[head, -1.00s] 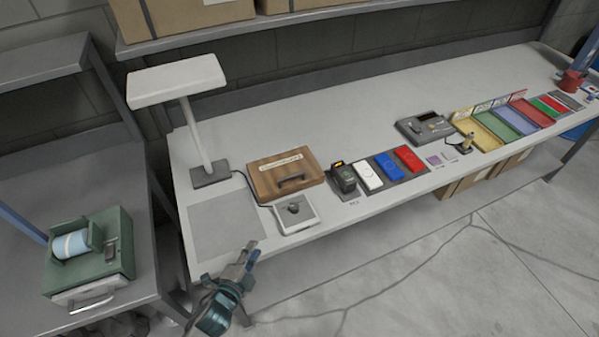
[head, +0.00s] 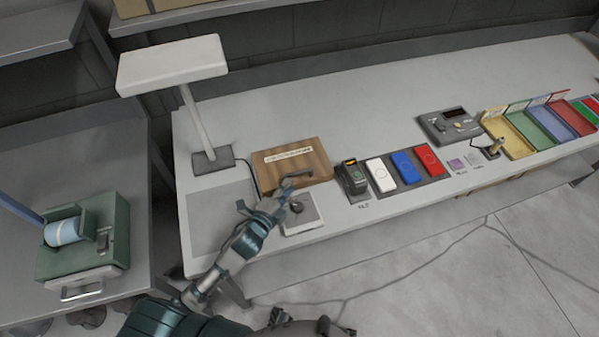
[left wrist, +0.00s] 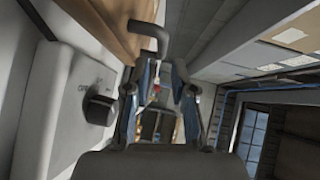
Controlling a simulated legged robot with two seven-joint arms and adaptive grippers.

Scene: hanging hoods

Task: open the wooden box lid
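The wooden box (head: 314,158) sits closed on the workbench, with a pale label strip on its lid and a dark handle (head: 299,174) at its front. My left gripper (head: 284,191) is at the box's front edge, close to the handle and partly over a small white control box (head: 304,222). In the left wrist view the gripper (left wrist: 163,68) has its fingers apart, with the dark bent handle (left wrist: 148,34) just ahead, near the left finger. Nothing is clearly between the fingers; I cannot tell whether they touch the handle. My right gripper is not in view.
The control box has a black knob (left wrist: 98,110). A white lamp (head: 172,66) stands behind left. A black device (head: 353,178), coloured blocks (head: 404,167) and trays (head: 515,131) line the bench to the right. A green machine (head: 85,240) stands on the left table.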

